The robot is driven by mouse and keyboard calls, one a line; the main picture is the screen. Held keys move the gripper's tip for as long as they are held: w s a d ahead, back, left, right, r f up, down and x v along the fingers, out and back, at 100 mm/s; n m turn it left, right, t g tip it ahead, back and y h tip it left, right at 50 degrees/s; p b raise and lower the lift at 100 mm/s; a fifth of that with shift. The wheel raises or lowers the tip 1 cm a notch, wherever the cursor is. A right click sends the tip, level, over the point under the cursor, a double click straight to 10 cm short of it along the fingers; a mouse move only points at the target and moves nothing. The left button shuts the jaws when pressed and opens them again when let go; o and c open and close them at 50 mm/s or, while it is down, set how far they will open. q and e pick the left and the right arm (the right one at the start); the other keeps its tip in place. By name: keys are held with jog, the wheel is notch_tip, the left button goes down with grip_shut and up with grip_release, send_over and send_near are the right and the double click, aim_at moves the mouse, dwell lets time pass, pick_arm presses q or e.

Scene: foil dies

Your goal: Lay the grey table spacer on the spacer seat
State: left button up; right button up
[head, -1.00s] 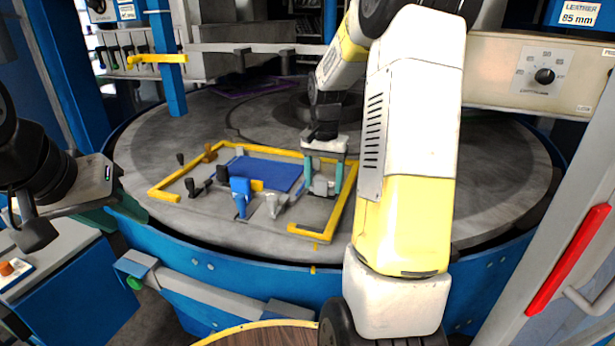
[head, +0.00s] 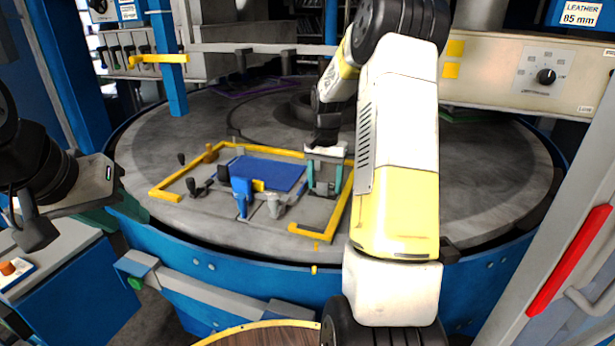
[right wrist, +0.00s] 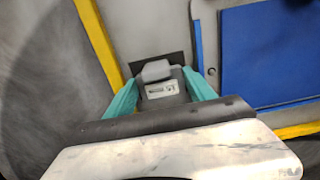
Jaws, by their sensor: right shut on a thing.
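My right gripper (head: 325,186) is over the right part of the yellow-framed area on the round table. Its teal fingers (right wrist: 158,92) are shut on a grey block with a small light label, the grey table spacer (right wrist: 163,90). A dark square patch (right wrist: 177,59) shows at the far side of the spacer in the right wrist view; I cannot tell whether it is the spacer seat or whether the spacer touches it. My left gripper (head: 105,215) is at the left, away from the frame; its fingers are mostly hidden.
A yellow frame (head: 165,193) borders the work area. Inside lie a blue plate (head: 268,175), a blue upright clamp (head: 241,190), a grey clamp (head: 274,204) and small dark knobs. The round grey table (head: 480,190) is clear to the right. My right arm hides part of it.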

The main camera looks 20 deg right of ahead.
jog(key=o, duration=1.1)
jog(key=shift+f, duration=0.1)
jog(key=shift+o, duration=0.2)
notch_tip(320, 180, up, 12)
jog(key=s+a+r+n+t, duration=0.2)
jog(key=s+a+r, duration=0.3)
jog(key=s+r, duration=0.1)
jog(key=s+a+n+t+y, duration=0.1)
jog(key=s+a+n+t, duration=0.1)
jog(key=s, duration=0.8)
jog(key=s+a+n+t+y, duration=0.1)
jog(key=s+a+n+t, duration=0.1)
jog(key=s+a+n, duration=0.2)
jog(key=s+a, duration=0.3)
jog(key=s, duration=0.3)
jog(key=shift+s+a, duration=0.25)
jog(key=shift+s, duration=0.1)
